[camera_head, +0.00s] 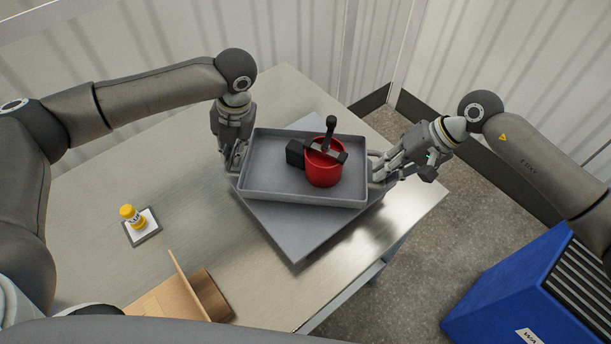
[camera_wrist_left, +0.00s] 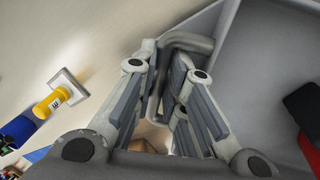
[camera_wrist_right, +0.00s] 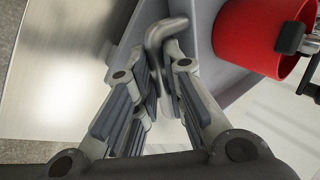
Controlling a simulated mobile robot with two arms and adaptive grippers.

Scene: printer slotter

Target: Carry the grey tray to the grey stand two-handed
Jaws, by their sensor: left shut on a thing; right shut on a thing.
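The grey tray (camera_head: 270,181) is over the grey stand (camera_head: 300,240) on the table in the head view. Its edges are turned relative to the stand; I cannot tell whether it rests on it or hangs just above. A red pot (camera_head: 324,170) with a dark-handled tool and a black block (camera_head: 295,153) are in the tray. My left gripper (camera_head: 233,165) is shut on the tray's left handle, seen in the left wrist view (camera_wrist_left: 188,42). My right gripper (camera_head: 380,170) is shut on the tray's right handle, seen in the right wrist view (camera_wrist_right: 165,32).
An open cardboard box (camera_head: 185,295) is at the front edge. A blue bin (camera_head: 520,290) stands on the floor at right. Walls close off the back.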

